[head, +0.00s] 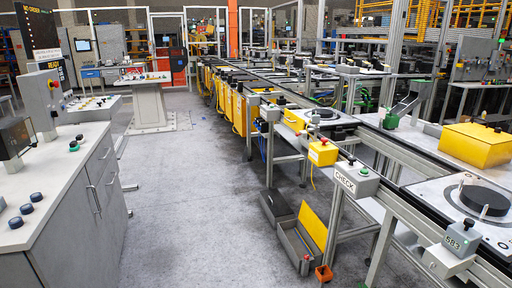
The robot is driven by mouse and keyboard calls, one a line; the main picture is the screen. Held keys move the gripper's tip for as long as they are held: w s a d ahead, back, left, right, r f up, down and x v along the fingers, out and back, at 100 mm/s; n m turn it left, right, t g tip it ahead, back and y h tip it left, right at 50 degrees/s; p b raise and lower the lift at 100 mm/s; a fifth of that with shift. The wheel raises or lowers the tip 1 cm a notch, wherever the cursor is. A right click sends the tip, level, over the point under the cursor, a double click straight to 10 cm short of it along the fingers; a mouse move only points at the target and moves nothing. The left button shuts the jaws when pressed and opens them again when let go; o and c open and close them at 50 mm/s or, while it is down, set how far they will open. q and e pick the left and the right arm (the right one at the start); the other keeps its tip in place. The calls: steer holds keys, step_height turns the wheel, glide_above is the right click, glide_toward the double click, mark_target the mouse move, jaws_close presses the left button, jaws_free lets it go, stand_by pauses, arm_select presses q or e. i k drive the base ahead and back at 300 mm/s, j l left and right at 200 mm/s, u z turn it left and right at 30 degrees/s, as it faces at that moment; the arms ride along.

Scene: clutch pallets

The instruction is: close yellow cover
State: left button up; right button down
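Two yellow things could be the cover. A yellow box-shaped cover (478,145) sits flat on the conveyor line at the right, beside a pallet (445,196) with a black disc (485,201). A flat yellow panel (312,228) stands upright and tilted at the edge of a long grey open box (296,250) near the floor. I cannot tell which one the task names. Neither of my grippers is in view.
The conveyor rail (408,205) runs along the right, with a CHECK button box (356,180) and a small yellow box (323,153). The grey floor (200,215) between is clear.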

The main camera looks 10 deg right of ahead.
mark_target(313, 223)
steer(key=i+z, duration=0.2)
steer(key=i, duration=0.65)
steer(key=i+z, duration=0.25)
steer(key=i, duration=0.65)
steer(key=j, duration=0.1)
